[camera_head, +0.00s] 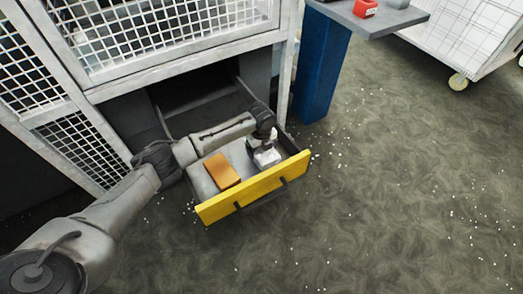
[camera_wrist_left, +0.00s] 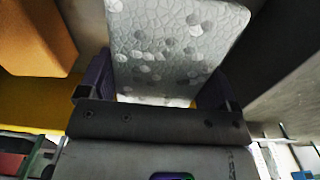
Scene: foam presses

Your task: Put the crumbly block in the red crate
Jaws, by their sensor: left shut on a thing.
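The crumbly block (camera_head: 267,159) is pale grey with a cracked, spotted surface. It is in the open yellow-fronted drawer (camera_head: 255,186), on the right side. My left gripper (camera_head: 262,148) reaches over the drawer and is shut on the block. In the left wrist view the block (camera_wrist_left: 178,45) sits between the two dark fingers (camera_wrist_left: 152,92). I cannot tell whether it still touches the drawer floor. The small red crate (camera_head: 365,8) stands on a grey tabletop at the top, cut by the picture edge. My right gripper is not in view.
An orange block (camera_head: 222,171) lies in the drawer left of the crumbly block. A mesh-fronted cabinet (camera_head: 170,40) stands behind. A blue post (camera_head: 319,65) holds the grey tabletop (camera_head: 385,18). A white cart (camera_head: 465,45) is at top right. The speckled floor (camera_head: 400,190) is clear.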

